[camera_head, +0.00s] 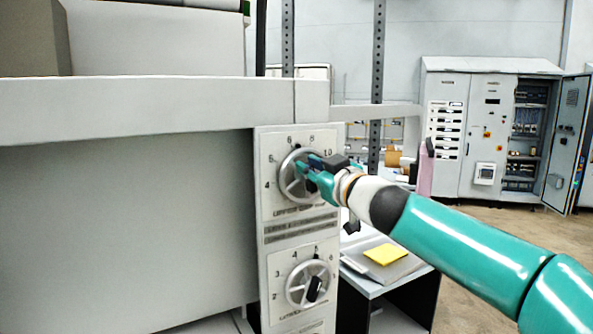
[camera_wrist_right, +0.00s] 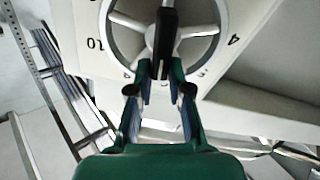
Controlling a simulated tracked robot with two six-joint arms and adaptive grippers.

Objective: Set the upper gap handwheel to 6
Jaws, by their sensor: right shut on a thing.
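The upper gap handwheel (camera_head: 282,182) is a grey spoked wheel on a pale numbered panel, at the middle of the head view. Numbers including 4, 6, 8 and 10 ring it. A small dark mark shows at its top rim, close to the 6, but the exact reading is too small to tell. My right gripper (camera_head: 309,168) reaches in from the right and is shut on the wheel's black handle (camera_wrist_right: 165,32). In the right wrist view the gripper fingers (camera_wrist_right: 163,82) sit at either side of the handle, and the wheel rim (camera_wrist_right: 119,42) shows behind. My left gripper is out of view.
A lower handwheel (camera_head: 291,291) with a black handle (camera_head: 314,289) sits below on the same panel. The large machine body (camera_head: 130,220) fills the left. A table with a yellow pad (camera_head: 385,254) stands under my right arm. Electrical cabinets (camera_head: 460,130) stand far back right.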

